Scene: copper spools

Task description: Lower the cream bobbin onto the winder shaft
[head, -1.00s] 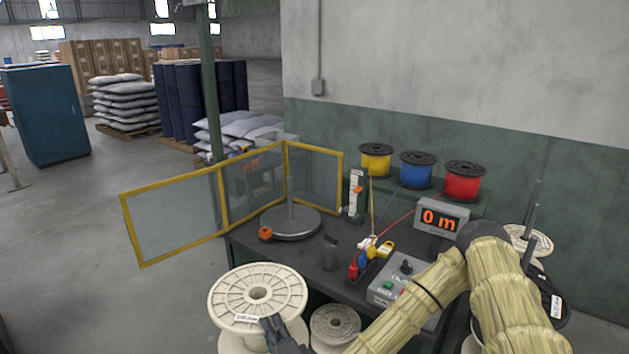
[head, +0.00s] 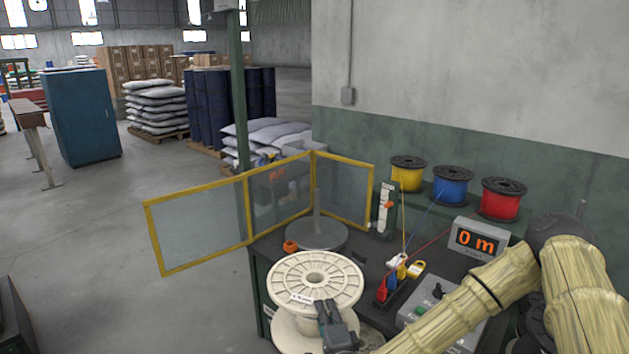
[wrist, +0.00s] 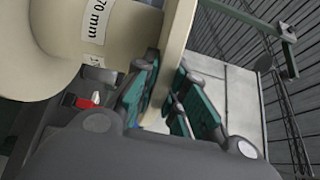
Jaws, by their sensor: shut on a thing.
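The cream bobbin (head: 290,275) is upright, its round slotted top flange facing up, low in the middle of the head view. My gripper (head: 328,312) is shut on the near right part of its top flange. In the wrist view the gripper (wrist: 163,100) has its teal-padded fingers on both sides of the cream flange, and the bobbin's labelled barrel (wrist: 95,22) shows at the upper left. The winder shaft (head: 317,200) stands up from a round grey plate (head: 325,240) behind the bobbin. The bobbin is apart from the shaft and hides the plate's near edge.
Yellow-framed guard panels (head: 197,222) stand left of and behind the winder. A small orange part (head: 290,246) is at the plate's left edge. A slider post (head: 386,212), coloured tools (head: 402,268), a control box (head: 428,308) and a meter display (head: 476,240) are to the right.

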